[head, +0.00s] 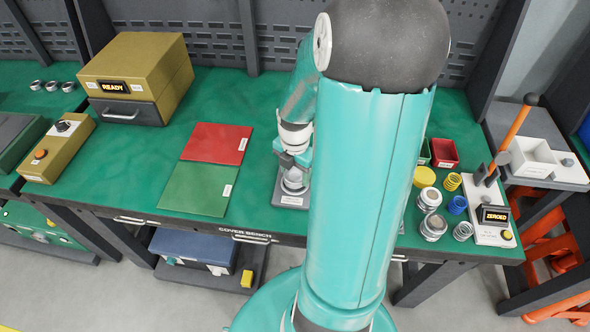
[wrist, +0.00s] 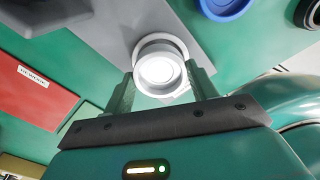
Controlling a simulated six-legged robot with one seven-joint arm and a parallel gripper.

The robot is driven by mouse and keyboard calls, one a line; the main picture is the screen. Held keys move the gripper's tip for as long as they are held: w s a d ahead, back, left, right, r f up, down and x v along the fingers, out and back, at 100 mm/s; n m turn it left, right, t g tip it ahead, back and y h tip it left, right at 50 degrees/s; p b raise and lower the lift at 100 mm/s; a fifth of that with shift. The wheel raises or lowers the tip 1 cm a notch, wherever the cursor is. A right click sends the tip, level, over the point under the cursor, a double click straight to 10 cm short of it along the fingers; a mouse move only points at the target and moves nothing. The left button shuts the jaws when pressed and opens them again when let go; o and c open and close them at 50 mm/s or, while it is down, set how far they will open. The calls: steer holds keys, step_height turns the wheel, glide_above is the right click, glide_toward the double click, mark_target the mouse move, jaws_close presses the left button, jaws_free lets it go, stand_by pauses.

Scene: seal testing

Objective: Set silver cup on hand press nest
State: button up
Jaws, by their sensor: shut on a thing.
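My gripper (wrist: 160,88) is shut on a silver cup (wrist: 159,68), with one finger on each side of it. In the head view the cup (head: 293,181) shows just below my gripper (head: 293,160), partly hidden by my arm. The cup is over a grey base plate (head: 290,201) with a white label too small to read. In the wrist view a pale round ring shows around and behind the cup, over the grey plate (wrist: 125,28). I cannot tell whether the cup touches the plate or is still a little above it.
Red (head: 217,143) and green (head: 200,189) mats lie left of the plate. Right of my arm stand several cups, rings and springs, a red bin (head: 444,152) and a device (head: 494,214) reading "ZEROED". An orange lever (head: 515,128) rises behind it.

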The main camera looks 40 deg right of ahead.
steer(key=shift+f, duration=0.9)
stand_by(0.8)
steer(key=o, duration=1.1)
steer(key=shift+r, duration=0.1)
steer(key=shift+r, duration=4.45)
